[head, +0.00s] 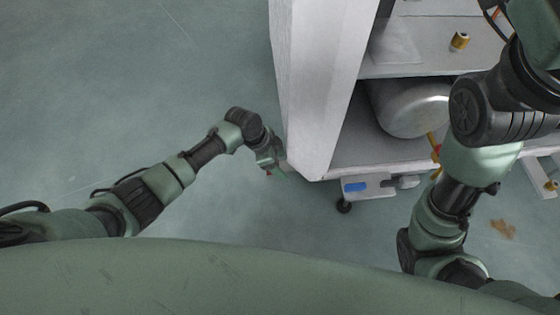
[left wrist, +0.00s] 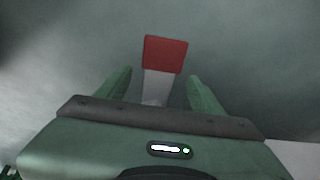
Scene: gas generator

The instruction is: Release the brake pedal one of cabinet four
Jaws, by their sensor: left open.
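The brake pedal (left wrist: 165,54) has a red end and a pale stem. In the left wrist view it lies between and just beyond my open left fingers. My left gripper (left wrist: 158,78) is open, with one green finger on each side of the pale stem; I cannot tell whether either touches it. In the head view my left gripper (head: 277,167) is low beside the left corner of the white cabinet (head: 308,90). Only a small bit of red shows there. My right arm crosses in front of the cabinet's right side, and its gripper is out of view.
A metal cylinder (head: 412,108) lies on the cabinet's lower shelf, with a brass fitting (head: 460,40) above. A blue-marked part (head: 355,187) and a caster (head: 344,206) are at the cabinet's lower front. The floor (head: 130,80) on the left is clear.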

